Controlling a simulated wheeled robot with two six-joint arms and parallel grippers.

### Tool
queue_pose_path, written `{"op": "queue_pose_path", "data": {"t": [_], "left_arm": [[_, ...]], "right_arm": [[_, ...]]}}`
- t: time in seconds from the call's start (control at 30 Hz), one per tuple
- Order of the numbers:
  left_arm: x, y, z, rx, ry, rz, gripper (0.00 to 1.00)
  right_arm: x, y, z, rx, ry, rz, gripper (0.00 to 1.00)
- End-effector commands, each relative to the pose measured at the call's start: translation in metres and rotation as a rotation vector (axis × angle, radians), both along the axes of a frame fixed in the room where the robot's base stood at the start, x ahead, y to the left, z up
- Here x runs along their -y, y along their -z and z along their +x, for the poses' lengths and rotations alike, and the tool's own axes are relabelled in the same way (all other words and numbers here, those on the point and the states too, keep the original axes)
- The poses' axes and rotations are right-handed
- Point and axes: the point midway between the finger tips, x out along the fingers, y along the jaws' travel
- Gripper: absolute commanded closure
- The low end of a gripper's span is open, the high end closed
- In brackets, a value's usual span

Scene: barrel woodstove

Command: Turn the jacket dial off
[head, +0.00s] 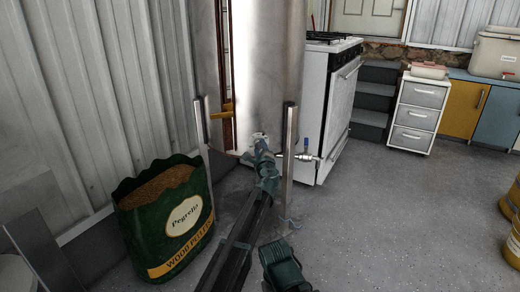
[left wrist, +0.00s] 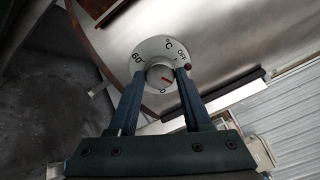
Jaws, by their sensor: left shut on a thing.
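The jacket dial (left wrist: 151,49) is a round pale plate marked 60, °C and OFF. It fills the upper middle of the left wrist view. In the head view my left gripper (head: 263,150) reaches to the bottom of the tall metal cylinder (head: 268,70) and mostly hides the dial. A dark green part of mine shows at the bottom edge; its jaws cannot be made out.
Metal posts (head: 289,155) stand close around the cylinder. A valve with a blue lever (head: 306,146) sticks out right of the gripper. A green wood pellet bag (head: 170,215) stands at left, a white stove (head: 325,110) behind right.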

Motion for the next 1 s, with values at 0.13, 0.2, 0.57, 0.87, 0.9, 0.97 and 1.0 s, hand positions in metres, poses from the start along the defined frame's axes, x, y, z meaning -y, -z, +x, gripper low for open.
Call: {"op": "queue_pose_path", "data": {"t": [0.13,0.2,0.57,0.87,0.9,0.97,1.0], "left_arm": [[-0.0008,0.0005,-0.0004,0.02,0.0,-0.14,1.0],[-0.0007,0.0006,-0.0004,0.028,0.0,-0.206,1.0],[-0.001,0.0014,-0.0005,0.076,-0.001,-0.544,1.0],[-0.001,0.0019,-0.0006,0.112,-0.001,-0.804,1.0],[-0.001,0.0019,-0.0006,0.117,-0.001,-0.834,1.0],[-0.001,0.002,-0.0006,0.123,-0.001,-0.876,1.0],[-0.0009,0.0021,-0.0006,0.126,-0.001,-0.902,1.0]], "right_arm": [[0.0,0.0004,0.0,0.0,0.0,0.0,0.5],[0.0001,0.0005,0.0,0.0,0.0,0.0,0.5],[0.0,0.0012,0.0,0.0,0.0,0.0,0.5],[0.0,0.0017,0.0,0.0,0.0,0.0,0.5],[0.0,0.0018,0.0,0.0,0.0,0.0,0.5],[0.0,0.0019,0.0,0.0,0.0,0.0,0.5],[0.0,0.0019,0.0,0.0,0.0,0.0,0.5]]}}
